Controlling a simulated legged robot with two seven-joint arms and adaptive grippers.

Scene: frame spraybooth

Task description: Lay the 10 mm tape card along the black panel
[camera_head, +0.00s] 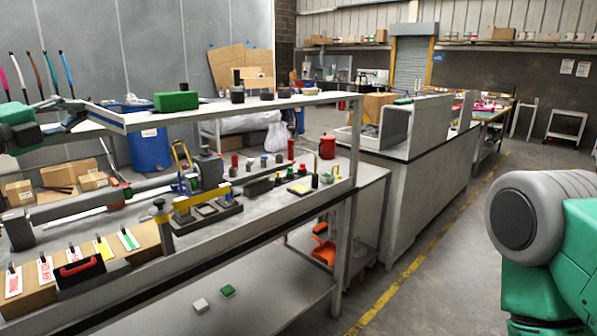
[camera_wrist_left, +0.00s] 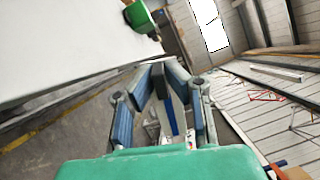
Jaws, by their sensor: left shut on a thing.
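My left gripper (camera_head: 80,115) is at the upper left of the head view, beside the upper shelf. In the left wrist view its fingers (camera_wrist_left: 165,75) are closed around a thin white strip with a blue band (camera_wrist_left: 172,112). The strip looks like a tape card, but I cannot read a size on it. Several other cards with red, yellow and green marks, such as the green one (camera_head: 128,239), lean on a cardboard box (camera_head: 148,240) at the lower left. I cannot clearly make out a black panel. My right gripper is out of view.
The upper shelf (camera_head: 235,104) carries a green block (camera_head: 176,101) and small dark pieces. A black case with a red handle (camera_head: 80,272) stands before the cards. The bench holds a yellow-topped clamp (camera_head: 200,197) and small bottles. The lower shelf (camera_head: 265,285) is mostly clear.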

